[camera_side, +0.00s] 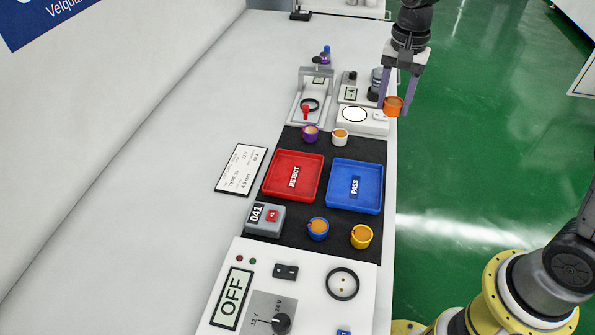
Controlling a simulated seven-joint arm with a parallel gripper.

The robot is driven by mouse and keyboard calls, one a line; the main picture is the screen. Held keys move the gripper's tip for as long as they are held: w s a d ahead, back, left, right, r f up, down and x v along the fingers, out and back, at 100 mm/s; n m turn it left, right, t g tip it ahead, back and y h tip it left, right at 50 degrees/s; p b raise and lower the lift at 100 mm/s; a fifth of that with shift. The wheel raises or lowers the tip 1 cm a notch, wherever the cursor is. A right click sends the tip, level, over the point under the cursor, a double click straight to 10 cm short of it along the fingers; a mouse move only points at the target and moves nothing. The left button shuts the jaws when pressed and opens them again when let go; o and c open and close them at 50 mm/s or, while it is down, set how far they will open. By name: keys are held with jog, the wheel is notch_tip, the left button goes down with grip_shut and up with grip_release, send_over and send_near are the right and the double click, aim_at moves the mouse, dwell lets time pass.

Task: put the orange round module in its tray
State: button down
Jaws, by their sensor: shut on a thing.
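The orange round module (393,106) is a small open-topped cup. My gripper (394,101) is shut on it, with its purple fingers on either side, at the right edge of the bench by a white fixture. It appears held above the surface; the exact height is hard to tell. Two trays lie on the black mat: a red one labelled REJECT (272,191) and a blue one labelled PASS (357,206). Both trays are empty. My gripper is behind and to the right of the PASS tray.
Purple (310,134), white (340,137), blue (318,229) and yellow (361,237) modules stand around the trays. A grey counter (265,219) reads 041. A white panel (300,256) with an OFF display is in front. Fixtures (362,121) stand behind.

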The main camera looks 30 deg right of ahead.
jog(key=s+a+n, duration=0.1)
jog(key=s+a, duration=0.3)
jog(key=a, duration=0.4)
jog(key=s+a+n, duration=0.1)
jog(key=s+a, duration=0.3)
jog(key=a, duration=0.4)
send_over(289, 187)
jog(key=shift+n, duration=0.3)
notch_tip(289, 187, down, 10)
jog(key=shift+f, duration=1.95)
jog(key=shift+f, duration=0.15)
jog(key=shift+c, duration=1.6)
grip_release()
